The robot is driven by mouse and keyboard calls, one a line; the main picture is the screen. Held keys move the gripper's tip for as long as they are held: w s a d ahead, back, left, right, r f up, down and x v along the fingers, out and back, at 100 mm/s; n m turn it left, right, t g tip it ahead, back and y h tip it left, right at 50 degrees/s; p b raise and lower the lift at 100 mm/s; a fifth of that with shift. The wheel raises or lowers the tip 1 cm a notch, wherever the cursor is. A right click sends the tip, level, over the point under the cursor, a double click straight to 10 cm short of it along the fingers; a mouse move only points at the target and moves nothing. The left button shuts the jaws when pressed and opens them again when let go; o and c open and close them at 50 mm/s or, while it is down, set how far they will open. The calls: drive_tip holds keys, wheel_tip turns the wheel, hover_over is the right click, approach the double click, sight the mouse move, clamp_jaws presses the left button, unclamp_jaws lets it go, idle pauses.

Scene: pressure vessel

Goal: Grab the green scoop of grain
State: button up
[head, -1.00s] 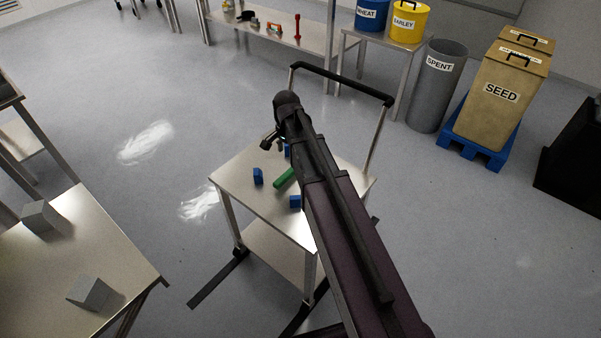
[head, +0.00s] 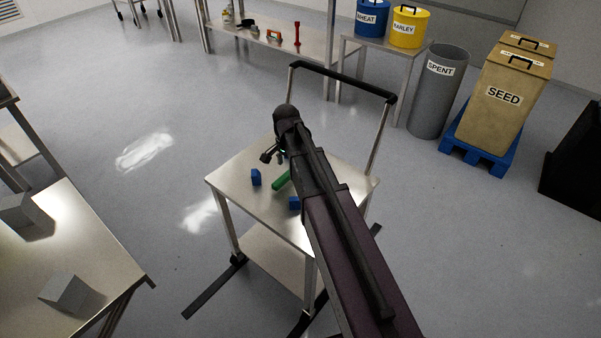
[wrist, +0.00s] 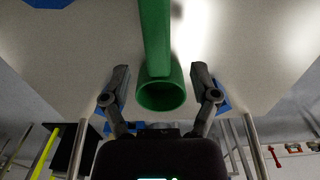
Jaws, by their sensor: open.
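The green scoop (head: 281,181) lies on the top of a small steel cart (head: 232,184), partly hidden by my arm in the head view. In the wrist view the green scoop (wrist: 160,85) shows a round, hollow end facing the camera, with a straight green bar running up from it. My gripper (wrist: 161,72) is open, with one finger on each side of the round end and a gap on both sides. In the head view my gripper (head: 271,155) is over the cart top. No grain can be made out.
Blue blocks (head: 256,177) (head: 294,202) stand on the cart near the scoop. The cart has a raised push handle (head: 340,80). A steel table (head: 75,240) with grey blocks is at left. A SPENT bin (head: 438,92) and SEED bin (head: 504,95) stand at back right.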

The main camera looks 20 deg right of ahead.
sight(289, 176)
idle(0.3)
drive_tip(key=shift+f+b, duration=2.6)
drive_tip(key=shift+b, duration=0.05)
clamp_jaws()
